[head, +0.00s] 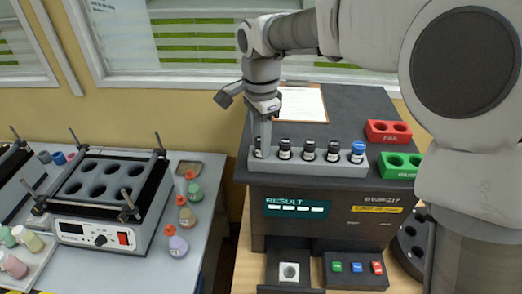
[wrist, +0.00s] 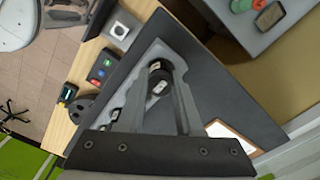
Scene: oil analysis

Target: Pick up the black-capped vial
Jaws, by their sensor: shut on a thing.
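Several black-capped vials and one blue-capped vial (head: 358,152) stand in a row in a grey rack (head: 312,168) on top of the analyzer. My gripper (head: 262,138) points down at the left end of the row and is shut on the leftmost black-capped vial (head: 259,152). This vial still sits in the rack, as far as I can see. In the wrist view, black caps (wrist: 160,67) show between and beyond my gripper's fingers (wrist: 160,85), which hide part of the row. The other black-capped vials (head: 308,150) stand to the right of my gripper.
The dark analyzer (head: 375,225) has a result screen and coloured buttons. A red holder (head: 388,131) and a green holder (head: 400,165) lie right of the rack. A clipboard (head: 302,103) lies behind it. A heating block (head: 105,190) and small bottles (head: 178,245) stand on the left table.

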